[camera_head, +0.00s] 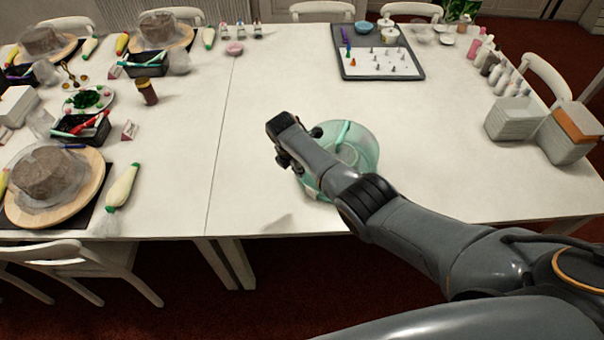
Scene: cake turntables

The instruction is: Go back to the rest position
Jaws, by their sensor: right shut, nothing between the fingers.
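My right arm reaches in from the lower right over the white table (262,80). My right gripper (288,163) is at the end of this arm, small and dark, pointing down beside the left edge of a translucent green bowl (362,143). It is shut and I see nothing held in it. The arm hides part of the bowl, and I cannot tell whether the gripper touches it. A light green handle-like piece (343,132) shows in the bowl. My left gripper is not in view.
Cake turntables with grey cakes, such as the near one (46,174), and piping bags (122,187) crowd the left. A dark tray (378,73) with small nozzles stands at the back. The table's middle left is clear.

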